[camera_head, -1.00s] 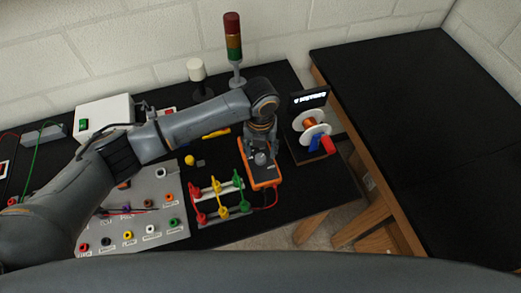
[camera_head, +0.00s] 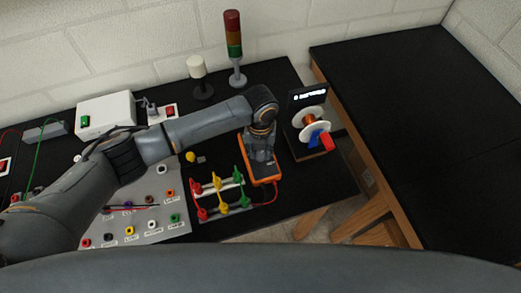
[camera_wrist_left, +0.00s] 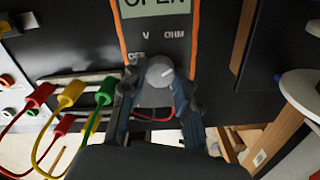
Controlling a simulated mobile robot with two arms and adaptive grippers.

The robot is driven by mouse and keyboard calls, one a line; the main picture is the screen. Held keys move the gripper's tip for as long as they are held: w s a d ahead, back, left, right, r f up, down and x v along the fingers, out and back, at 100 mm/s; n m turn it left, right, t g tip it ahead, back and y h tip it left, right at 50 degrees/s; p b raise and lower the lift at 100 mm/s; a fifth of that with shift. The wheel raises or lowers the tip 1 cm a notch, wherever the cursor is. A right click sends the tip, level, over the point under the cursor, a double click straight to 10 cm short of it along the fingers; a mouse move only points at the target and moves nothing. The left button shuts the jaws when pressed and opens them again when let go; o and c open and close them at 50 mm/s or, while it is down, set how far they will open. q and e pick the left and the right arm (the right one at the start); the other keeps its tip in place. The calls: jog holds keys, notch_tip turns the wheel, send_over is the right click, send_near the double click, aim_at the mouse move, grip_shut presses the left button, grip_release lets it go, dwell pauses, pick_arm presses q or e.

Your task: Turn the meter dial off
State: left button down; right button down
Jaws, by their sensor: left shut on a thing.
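The meter (camera_head: 266,178) is an orange-edged dark box lying on the black bench in the head view. In the left wrist view the meter (camera_wrist_left: 194,40) shows a display reading "OPEN" and the labels OFF, V and OHM. Its grey round dial (camera_wrist_left: 159,76) has a white mark pointing up and right, toward the OHM side. My left gripper (camera_wrist_left: 156,84) has a finger on each side of the dial and is shut on it. In the head view my left gripper (camera_head: 262,160) hides the dial. My right gripper is not in view.
Red, yellow and green plug leads (camera_head: 219,193) stand just left of the meter. A spool stand (camera_head: 310,125) is close on the right. A signal tower (camera_head: 233,48) and a white-topped post (camera_head: 197,70) stand behind. The right-hand black table (camera_head: 420,130) is clear.

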aim_at(261, 154)
pick_arm(q)
jog(key=n, duration=0.4)
jog(key=shift+n, duration=0.3)
jog(key=n, duration=0.9)
jog(key=shift+d, duration=0.1)
jog(key=n, duration=0.3)
jog(key=shift+n, duration=0.3)
jog(key=shift+w, duration=0.1)
dwell(0.8)
jog(key=c, duration=1)
grip_release()
notch_tip(261, 154, up, 12)
jog(key=shift+r, duration=0.1)
